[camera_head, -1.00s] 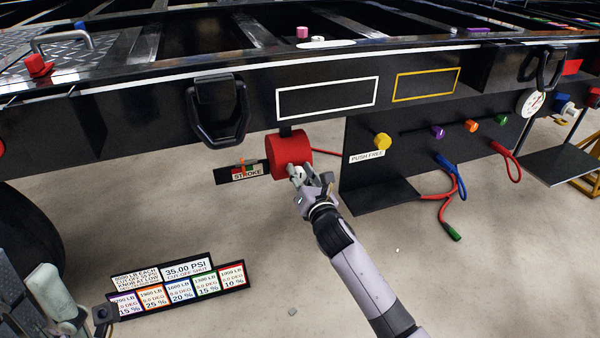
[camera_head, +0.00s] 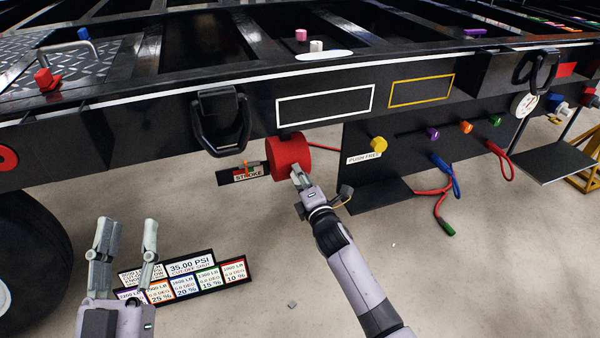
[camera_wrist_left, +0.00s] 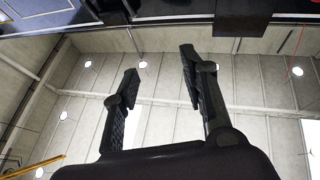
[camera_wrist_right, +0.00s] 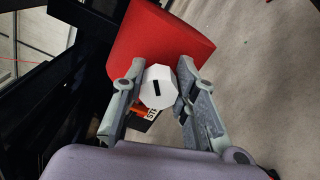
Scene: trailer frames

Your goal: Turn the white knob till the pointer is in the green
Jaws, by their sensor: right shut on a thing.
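The white knob (camera_wrist_right: 157,87) sits on the end of a red cylinder (camera_wrist_right: 160,40) under the trailer frame. A black slot-like mark shows on its face. My right gripper (camera_head: 299,178) is shut on the knob, one finger on each side in the right wrist view (camera_wrist_right: 154,82). In the head view the fingers hide most of the knob. The STROKE gauge (camera_head: 249,176) stands left of the red cylinder (camera_head: 290,155); its orange pointer (camera_head: 245,167) is near the red and green band, too small to place exactly. My left gripper (camera_head: 128,228) is open and empty at lower left.
A black panel with a yellow knob (camera_head: 378,144), other coloured knobs and hanging hoses is to the right. A sign board (camera_head: 190,268) stands on the floor beside my left gripper. A tyre (camera_head: 30,255) is at far left.

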